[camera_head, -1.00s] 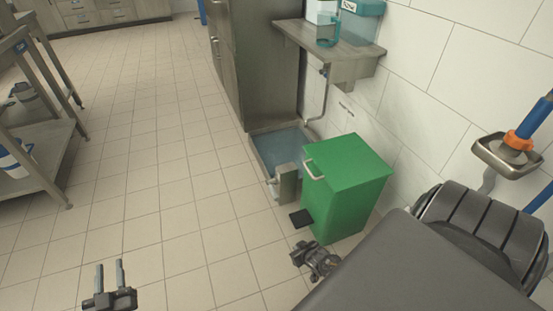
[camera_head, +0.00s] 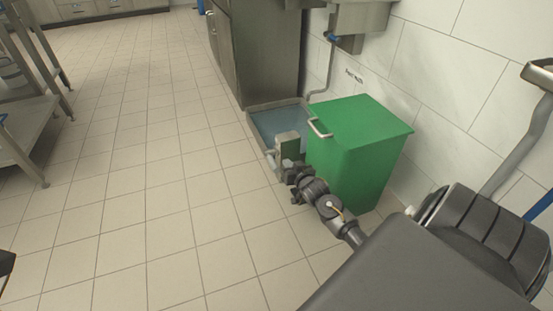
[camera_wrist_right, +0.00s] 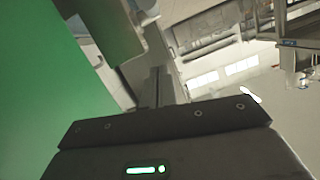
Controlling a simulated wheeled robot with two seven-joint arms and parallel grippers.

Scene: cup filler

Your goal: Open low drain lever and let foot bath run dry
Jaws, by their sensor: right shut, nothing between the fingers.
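The foot bath (camera_head: 262,128) is a shallow steel basin on the floor against the wall, with bluish water in it. A grey steel drain box (camera_head: 288,145) stands at its near end, with a short metal pipe or lever (camera_head: 270,158) low on its left side. My right gripper (camera_head: 277,170) is low beside the drain box, close to the lever; I cannot tell if they touch. In the right wrist view its fingers (camera_wrist_right: 160,88) are together and empty, and a grey block, probably the drain box (camera_wrist_right: 108,28), is just above left.
A green pedal bin (camera_head: 355,150) stands right of the drain box, close along my right arm. It fills the left of the right wrist view (camera_wrist_right: 30,80). A steel cabinet (camera_head: 262,55) stands behind the bath. Open tiled floor lies to the left.

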